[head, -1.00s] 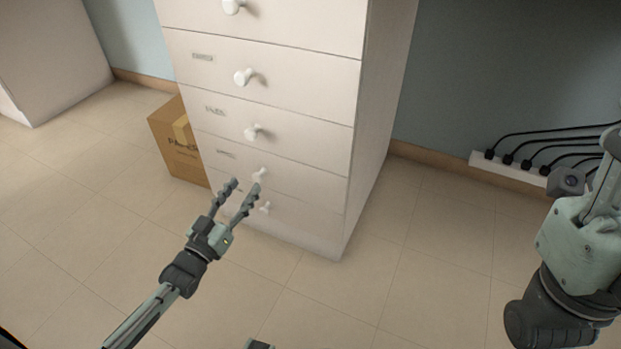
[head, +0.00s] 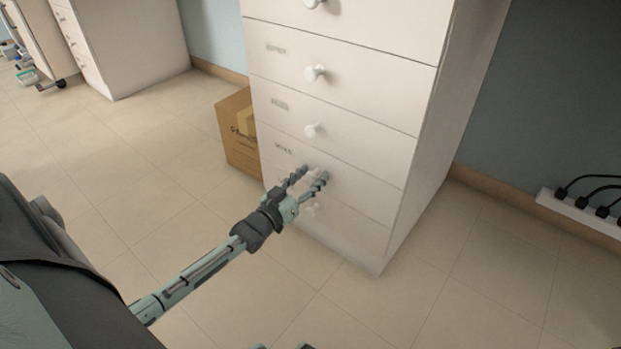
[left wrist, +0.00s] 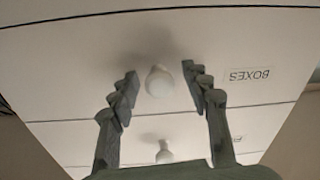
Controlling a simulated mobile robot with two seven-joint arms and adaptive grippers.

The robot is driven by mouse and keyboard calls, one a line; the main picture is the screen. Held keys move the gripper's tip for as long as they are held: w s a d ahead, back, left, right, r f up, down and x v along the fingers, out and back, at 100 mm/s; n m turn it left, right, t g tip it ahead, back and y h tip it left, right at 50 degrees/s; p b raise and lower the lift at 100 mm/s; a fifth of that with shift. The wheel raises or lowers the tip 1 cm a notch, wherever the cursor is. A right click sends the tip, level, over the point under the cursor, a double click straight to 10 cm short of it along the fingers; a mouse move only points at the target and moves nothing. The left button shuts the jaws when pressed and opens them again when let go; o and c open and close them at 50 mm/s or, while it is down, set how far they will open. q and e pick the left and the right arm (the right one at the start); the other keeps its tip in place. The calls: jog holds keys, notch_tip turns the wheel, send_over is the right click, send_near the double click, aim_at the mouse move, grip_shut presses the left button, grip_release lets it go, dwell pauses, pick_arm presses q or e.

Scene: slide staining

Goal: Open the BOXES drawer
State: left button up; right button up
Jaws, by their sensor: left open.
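The white BOXES drawer (head: 358,192) is low in the cabinet and looks closed, flush with the front. Its label (left wrist: 247,75) shows upside down in the left wrist view. Its pale round knob (left wrist: 159,82) stands out from the drawer front. My left gripper (head: 314,173) is at this drawer, and its fingers partly cover the knob in the head view. In the left wrist view my left gripper (left wrist: 163,84) is open, one finger on each side of the knob, with gaps visible on both sides.
More closed drawers with knobs (head: 315,73) are above. A cardboard box (head: 238,135) stands on the floor against the cabinet's left side. A power strip (head: 575,212) with cables lies by the wall at right. The tiled floor in front is clear.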

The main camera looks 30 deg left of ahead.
pick_arm(q)
jog(key=shift+c, duration=0.6)
jog(key=c, duration=0.7)
grip_shut()
jog(key=shift+s, duration=0.1)
